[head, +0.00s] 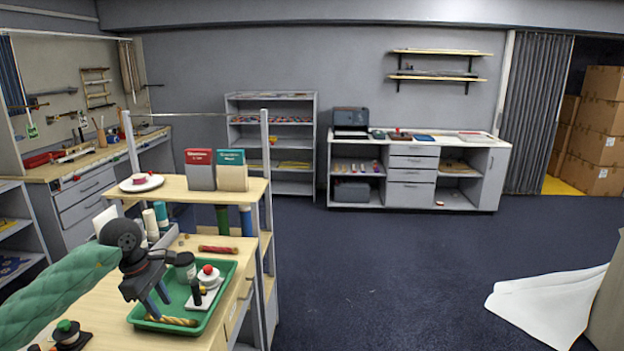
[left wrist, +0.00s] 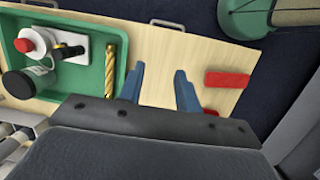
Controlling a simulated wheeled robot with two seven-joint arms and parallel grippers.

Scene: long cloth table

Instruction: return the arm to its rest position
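My left gripper (head: 158,301) hangs over the green tray (head: 215,320) on the wooden table, near the tray's left side. In the left wrist view the two blue fingers of the gripper (left wrist: 159,77) are apart, with only bare table top seen between them. A gold twisted rod (head: 172,321) lies at the tray's near edge. It also shows in the left wrist view (left wrist: 110,70), left of the fingers and apart from them. My right gripper is in neither view.
The tray also holds a dark-lidded jar (head: 185,266), a red-topped white item (head: 208,276) and a small black item (head: 196,292). A shelf (head: 170,190) with two boxes stands behind. A red handle-like piece (left wrist: 228,80) lies right of the fingers. Open floor lies right of the table.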

